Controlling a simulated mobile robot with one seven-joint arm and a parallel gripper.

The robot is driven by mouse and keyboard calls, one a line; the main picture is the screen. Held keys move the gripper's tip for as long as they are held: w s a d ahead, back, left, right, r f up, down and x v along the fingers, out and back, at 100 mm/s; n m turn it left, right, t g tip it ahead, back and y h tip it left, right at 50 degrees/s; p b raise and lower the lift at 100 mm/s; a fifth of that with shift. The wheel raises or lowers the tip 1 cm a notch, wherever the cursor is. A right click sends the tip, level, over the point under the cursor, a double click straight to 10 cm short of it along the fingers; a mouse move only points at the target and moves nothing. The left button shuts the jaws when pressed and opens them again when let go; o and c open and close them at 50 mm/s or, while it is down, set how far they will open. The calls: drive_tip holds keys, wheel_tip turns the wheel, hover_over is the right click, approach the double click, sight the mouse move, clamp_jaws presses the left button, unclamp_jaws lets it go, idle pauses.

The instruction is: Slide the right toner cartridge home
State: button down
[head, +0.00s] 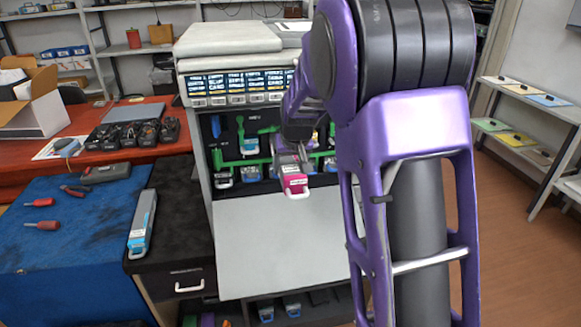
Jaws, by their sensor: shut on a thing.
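The printer (203,188) stands open in the middle of the head view, with a row of cartridge bays behind a green rail. My gripper (290,166) is in front of the bays, shut on a cartridge with a magenta front and white handle (294,185). The magenta front points toward me. My gripper and arm hide part of the bays, so I cannot tell how deep this cartridge sits or whether it is in a bay.
A light-blue cartridge (143,222) lies on the black cabinet (172,215) at left. The grey open printer door (285,245) is clear. Tools lie on the blue mat (75,260). A shelf (525,98) stands at right. My upper arm blocks the right-centre view.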

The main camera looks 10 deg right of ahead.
sight(293, 171)
drive_tip(key=shift+w, duration=0.1)
idle(0.6)
drive_tip(key=shift+c, duration=1)
unclamp_jaws()
drive_tip(key=shift+o, duration=1)
drive_tip(key=shift+f, duration=0.15)
drive_tip(key=shift+s+b, duration=0.8)
drive_tip(key=shift+s, duration=1.25)
